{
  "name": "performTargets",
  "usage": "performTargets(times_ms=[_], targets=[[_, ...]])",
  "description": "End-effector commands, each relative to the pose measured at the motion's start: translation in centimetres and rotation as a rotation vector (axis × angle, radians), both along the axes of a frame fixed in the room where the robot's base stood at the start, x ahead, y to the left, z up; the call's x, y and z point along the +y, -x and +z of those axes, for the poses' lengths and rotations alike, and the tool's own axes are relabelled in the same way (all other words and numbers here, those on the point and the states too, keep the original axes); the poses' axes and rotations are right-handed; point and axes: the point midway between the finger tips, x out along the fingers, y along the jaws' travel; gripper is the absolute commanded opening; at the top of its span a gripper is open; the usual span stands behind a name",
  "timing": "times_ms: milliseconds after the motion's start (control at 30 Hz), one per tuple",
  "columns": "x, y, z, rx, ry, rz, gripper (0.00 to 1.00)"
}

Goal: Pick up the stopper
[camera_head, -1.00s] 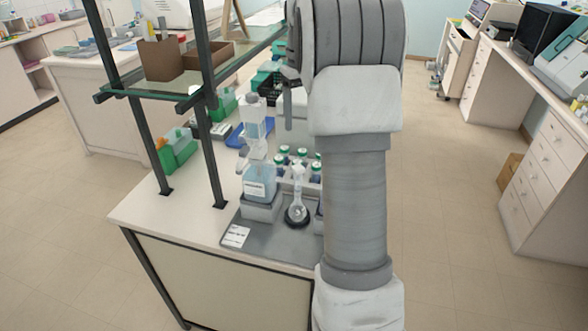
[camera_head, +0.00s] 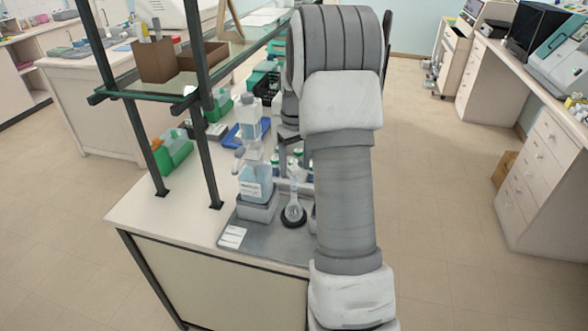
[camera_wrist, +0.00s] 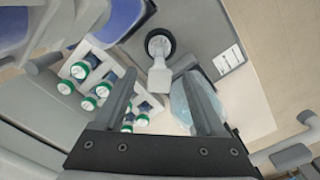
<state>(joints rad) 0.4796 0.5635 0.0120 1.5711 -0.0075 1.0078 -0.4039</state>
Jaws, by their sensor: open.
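A small clear flask with a narrow neck (camera_head: 293,208) stands upright on a black ring on the grey tray. In the wrist view it shows from above, with the black ring (camera_wrist: 160,40) around its base. A pale stopper (camera_wrist: 160,82) tops its neck and shows between my fingers in that view. My gripper (camera_wrist: 160,74) is open, one finger on each side of the stopper in the picture; whether either touches it I cannot tell. In the head view my gripper (camera_head: 287,152) is just above the flask, partly hidden by my arm.
A wash bottle with blue liquid (camera_head: 255,184) stands close left of the flask. Several green-capped bottles (camera_wrist: 88,102) stand in a white rack on the other side. A glass shelf on dark posts (camera_head: 205,115) is to the left.

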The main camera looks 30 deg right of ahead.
Motion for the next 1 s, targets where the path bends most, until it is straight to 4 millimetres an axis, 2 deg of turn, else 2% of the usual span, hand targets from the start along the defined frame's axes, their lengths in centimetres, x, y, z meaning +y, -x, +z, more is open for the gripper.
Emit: performTargets(times_ms=[233, 633, 1000], targets=[[-0.01, -0.02, -0.12, -0.001, 0.001, 0.0, 0.71], [-0.01, -0.01, -0.08, -0.001, 0.001, 0.0, 0.0], [-0.03, -0.04, 0.47, -0.002, 0.001, 0.0, 0.0]])
